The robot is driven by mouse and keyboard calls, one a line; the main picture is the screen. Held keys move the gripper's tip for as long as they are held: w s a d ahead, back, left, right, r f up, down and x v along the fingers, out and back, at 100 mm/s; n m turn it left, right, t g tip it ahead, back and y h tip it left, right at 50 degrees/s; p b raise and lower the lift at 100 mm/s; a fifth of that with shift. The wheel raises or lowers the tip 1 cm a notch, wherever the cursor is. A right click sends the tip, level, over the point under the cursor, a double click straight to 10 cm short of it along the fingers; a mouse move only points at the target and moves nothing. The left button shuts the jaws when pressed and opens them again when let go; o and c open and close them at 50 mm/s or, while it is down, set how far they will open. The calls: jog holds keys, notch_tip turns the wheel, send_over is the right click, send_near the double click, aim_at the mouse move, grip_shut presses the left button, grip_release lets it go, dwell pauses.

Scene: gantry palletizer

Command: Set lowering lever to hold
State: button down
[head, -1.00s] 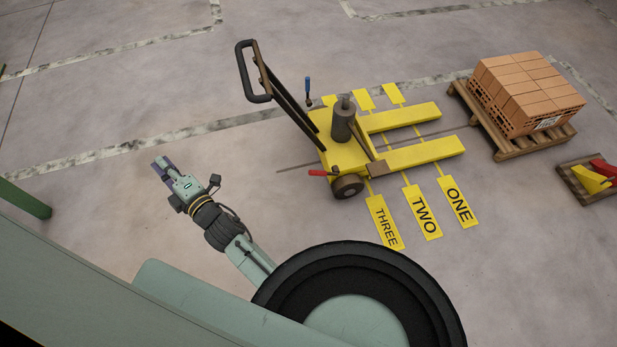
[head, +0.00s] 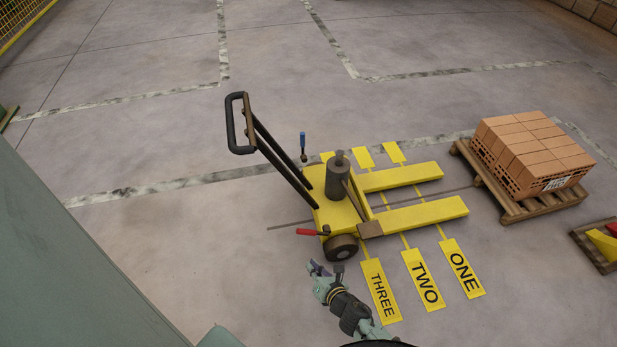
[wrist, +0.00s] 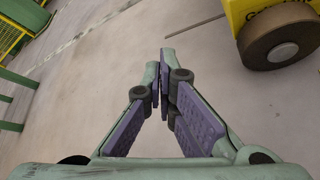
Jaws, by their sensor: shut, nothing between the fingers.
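A yellow pallet truck (head: 334,207) with a black tow handle (head: 235,122) stands mid-frame in the head view. A red-handled lever (head: 309,232) sticks out level to the left on its near side, above the wheel. A blue-handled lever (head: 303,142) stands upright on the far side. No label shows which one is the lowering lever. My gripper (head: 325,268) is just below the truck's near wheel in the picture, apart from both levers. In the wrist view my gripper (wrist: 162,66) is shut and empty, with the truck's wheel (wrist: 280,45) at upper right; neither lever shows there.
Yellow floor plates marked ONE (head: 461,268), TWO (head: 424,279) and THREE (head: 381,290) lie right of my gripper. A wooden pallet (head: 515,208) carries bricks (head: 530,155) beyond the forks. A crate (head: 592,245) sits at the right edge. The floor left of the truck is clear.

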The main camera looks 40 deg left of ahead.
aim_at(313, 233)
jog(key=b+x, duration=0.1)
jog(key=x, duration=0.9)
jog(key=shift+w+d+r+p, duration=0.15)
jog(key=shift+w+r+p, duration=0.3)
jog(key=shift+r, duration=0.45)
jog(key=shift+w+d+r+p, duration=0.15)
jog(key=shift+w+r+p, duration=0.3)
jog(key=shift+r, duration=0.45)
jog(key=shift+w+d+r+m+g+y, duration=0.1)
jog(key=shift+w+r+m+g+y, duration=0.05)
jog(key=shift+r+m+g+y, duration=0.3)
